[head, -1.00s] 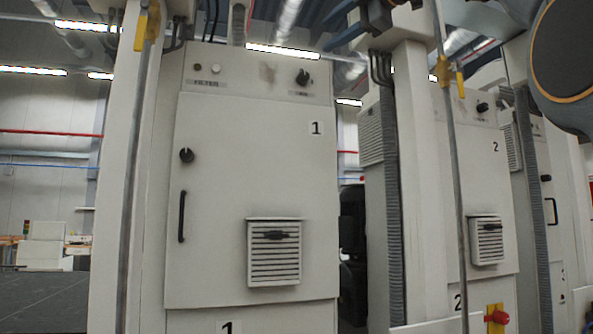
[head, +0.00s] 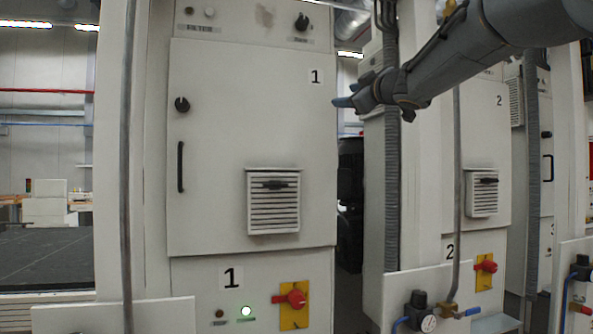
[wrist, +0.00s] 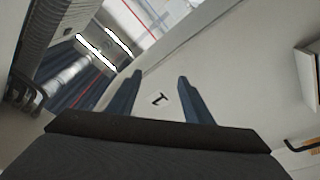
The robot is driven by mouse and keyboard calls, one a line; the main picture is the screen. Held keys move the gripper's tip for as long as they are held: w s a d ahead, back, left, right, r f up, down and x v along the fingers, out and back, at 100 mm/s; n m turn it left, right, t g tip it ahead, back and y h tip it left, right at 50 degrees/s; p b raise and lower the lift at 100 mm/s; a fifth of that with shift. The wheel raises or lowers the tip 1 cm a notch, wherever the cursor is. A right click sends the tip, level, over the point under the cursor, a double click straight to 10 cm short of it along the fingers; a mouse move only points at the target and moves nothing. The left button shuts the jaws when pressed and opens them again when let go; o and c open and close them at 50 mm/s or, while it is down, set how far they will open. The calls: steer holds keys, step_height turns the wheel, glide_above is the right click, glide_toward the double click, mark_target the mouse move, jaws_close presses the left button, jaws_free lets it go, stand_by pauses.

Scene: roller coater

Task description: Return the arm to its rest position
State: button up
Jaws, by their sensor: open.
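My gripper (head: 347,102) shows in the head view at the end of my grey arm, which reaches in from the upper right. It is in front of the right edge of cabinet 1 (head: 230,140), near the gap between cabinets 1 and 2. In the wrist view my gripper (wrist: 156,88) has its two blue fingers apart, with nothing between them. The cabinet face with the "1" label (wrist: 160,99) lies beyond the fingers, tilted in that view.
Cabinet 1 has a black door handle (head: 181,167), a vent (head: 273,202) and a red rotary switch on a yellow plate (head: 294,300). A vertical pipe (head: 126,170) stands at its left.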

steer(key=s+d+f+m+g+h, duration=0.1)
steer(key=d+f+m+g+h, duration=0.15)
steer(key=f, duration=0.95)
steer(key=s+d+f+m+g+h, duration=0.1)
steer(key=s+d+f+m+h, duration=0.15)
steer(key=f, duration=0.85)
steer(key=s+d+f+m+g+h, duration=0.1)
steer(key=d+f+m+g+h, duration=0.15)
steer(key=f, duration=0.95)
steer(key=s+a+f+m+g, duration=0.2)
steer(key=s+f+m+g, duration=0.55)
steer(key=s+f, duration=2.4)
step_height(320, 180, down, 10)
steer(key=n+g+b, duration=0.2)
steer(key=g+b, duration=0.1)
steer(key=b, duration=0.5)
steer(key=shift+w+a+n+g+b, duration=0.25)
steer(key=shift+w+n+g+b, duration=0.05)
steer(key=shift+w+g+b, duration=0.1)
